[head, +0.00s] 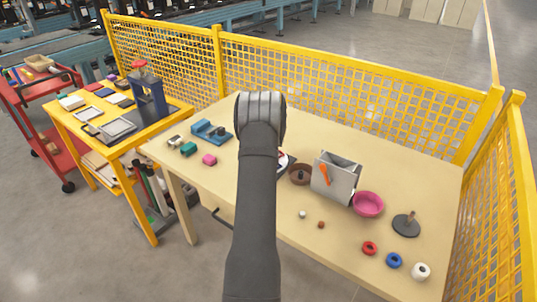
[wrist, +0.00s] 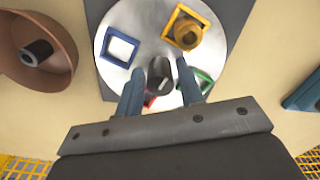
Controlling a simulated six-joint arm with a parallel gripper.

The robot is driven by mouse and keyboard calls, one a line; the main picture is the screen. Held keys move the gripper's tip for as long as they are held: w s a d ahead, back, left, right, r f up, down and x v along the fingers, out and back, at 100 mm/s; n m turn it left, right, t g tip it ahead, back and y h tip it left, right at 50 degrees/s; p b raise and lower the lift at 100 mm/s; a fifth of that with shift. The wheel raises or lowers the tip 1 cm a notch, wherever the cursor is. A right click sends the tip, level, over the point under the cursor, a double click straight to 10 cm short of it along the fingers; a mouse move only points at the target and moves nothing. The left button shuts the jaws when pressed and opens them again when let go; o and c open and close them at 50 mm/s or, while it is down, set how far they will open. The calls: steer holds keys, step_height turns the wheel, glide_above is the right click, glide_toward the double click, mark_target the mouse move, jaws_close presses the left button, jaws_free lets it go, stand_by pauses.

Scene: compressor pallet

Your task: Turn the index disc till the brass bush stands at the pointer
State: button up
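The index disc (wrist: 125,20) is a round silver plate on a dark grey base (wrist: 236,14) in the wrist view. It carries blue, yellow, green and red square frames. The brass bush (wrist: 187,33) stands in the yellow frame at the disc's upper right. A dark knob (wrist: 160,75) rises at the disc's middle. My gripper (wrist: 159,68) is open, with one finger on each side of the knob and gaps showing. Only a sliver of the disc (head: 287,162) shows in the head view, where my arm covers the rest. I cannot make out the pointer.
A brown bowl (wrist: 62,62) with a dark cylinder lies left of the disc in the wrist view. In the head view, a grey box (head: 340,171), a pink bowl (head: 368,205) and a dark post stand (head: 406,226) are to the right. Yellow mesh fencing (head: 330,88) borders the table.

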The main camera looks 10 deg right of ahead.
step_height(320, 180, up, 17)
steer(key=shift+r, duration=0.2)
stand_by(0.5)
